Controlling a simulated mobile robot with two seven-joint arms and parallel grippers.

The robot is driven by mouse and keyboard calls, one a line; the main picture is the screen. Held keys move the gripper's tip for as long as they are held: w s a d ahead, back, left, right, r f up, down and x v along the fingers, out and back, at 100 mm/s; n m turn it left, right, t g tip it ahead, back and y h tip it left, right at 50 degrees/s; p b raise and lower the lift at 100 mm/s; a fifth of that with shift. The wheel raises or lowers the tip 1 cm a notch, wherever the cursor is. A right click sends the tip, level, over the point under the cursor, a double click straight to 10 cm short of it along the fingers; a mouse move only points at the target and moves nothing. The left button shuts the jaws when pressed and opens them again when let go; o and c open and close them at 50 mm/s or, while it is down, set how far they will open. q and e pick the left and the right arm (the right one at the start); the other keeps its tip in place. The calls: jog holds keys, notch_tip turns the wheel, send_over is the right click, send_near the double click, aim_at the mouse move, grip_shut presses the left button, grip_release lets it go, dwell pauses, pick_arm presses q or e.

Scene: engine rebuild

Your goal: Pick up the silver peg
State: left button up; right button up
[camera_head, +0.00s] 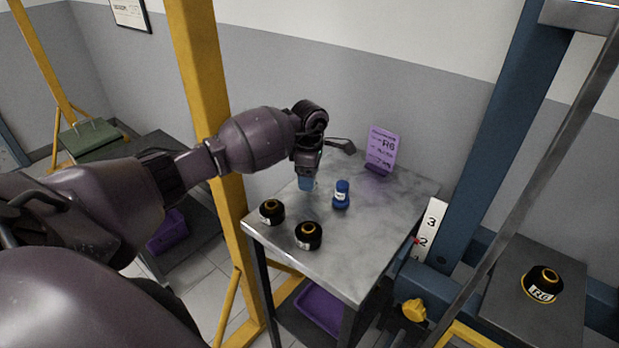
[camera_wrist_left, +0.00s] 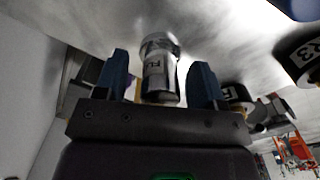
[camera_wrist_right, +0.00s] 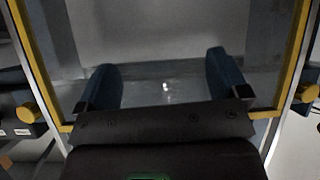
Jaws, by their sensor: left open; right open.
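The silver peg (camera_wrist_left: 160,80) stands on the metal table top (camera_head: 345,255), with a white label on its side, in the left wrist view. My left gripper (camera_head: 307,184) is over the back left of the table. Its blue fingers are open, one on each side of the peg in the left wrist view; I cannot tell if either touches it. In the head view the peg is hidden by the gripper. My right gripper (camera_wrist_right: 163,78) is open and empty in the right wrist view, and out of the head view.
A blue peg (camera_head: 341,196) stands to the right of my left gripper. Two black ring parts (camera_head: 271,212) (camera_head: 308,236) sit near the table's front left. A purple sign (camera_head: 382,150) stands at the back. Another black part (camera_head: 542,284) is on a separate stand. A yellow post (camera_head: 205,95) rises left of the table.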

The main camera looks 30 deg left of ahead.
pick_arm(q)
jog(key=shift+f, duration=0.4)
jog(key=shift+r, duration=0.1)
jog(key=c, duration=0.9)
